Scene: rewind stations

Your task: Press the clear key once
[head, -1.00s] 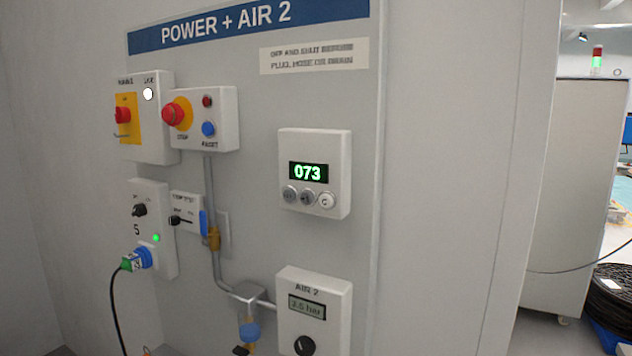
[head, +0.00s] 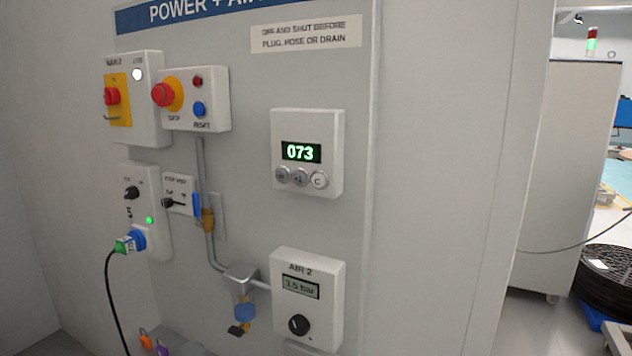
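A white counter box (head: 308,153) is fixed on the grey wall panel under the "POWER + AIR 2" sign. Its dark display (head: 300,152) reads 073 in green. Below the display are three round keys in a row. The rightmost, lighter key (head: 319,180) bears a letter C, which fits the clear key. The left key (head: 282,174) and the middle key (head: 300,177) are greyer, and their marks are hard to read. My gripper is not in view, and nothing covers the keys.
Left of the counter are a box with a red stop button (head: 163,95) and blue reset button (head: 199,109), and a main switch (head: 112,96). Below is the AIR 2 regulator (head: 299,325), with a pipe (head: 213,250) beside it. The panel right of the counter is bare.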

